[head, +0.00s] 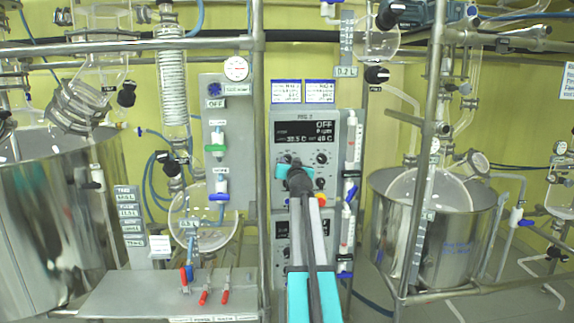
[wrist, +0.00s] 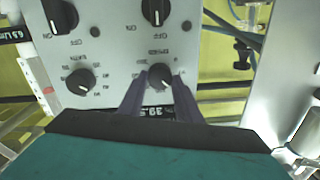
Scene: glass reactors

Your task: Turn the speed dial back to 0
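The control panel (head: 278,135) of the unit stands in the middle of the head view, with a dark display (head: 304,133) that reads OFF at its top. My gripper (head: 299,181) is in front of the panel's left side and hides part of it. The wrist view shows the panel upside down. There a round black dial (wrist: 160,76), whose small label looks like SPEED, lies between the two fingertips of my gripper (wrist: 160,80). The fingers are apart, one on each side of the dial. I cannot tell whether they touch it. Its pointer is not clear.
A second small dial (wrist: 80,81) and two larger switches, one at the left (wrist: 60,15) and one in the middle (wrist: 155,11), are close by. Glass reactors with steel vessels (head: 50,215) (head: 455,240) stand on both sides. A steel post (head: 258,120) rises left of the panel.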

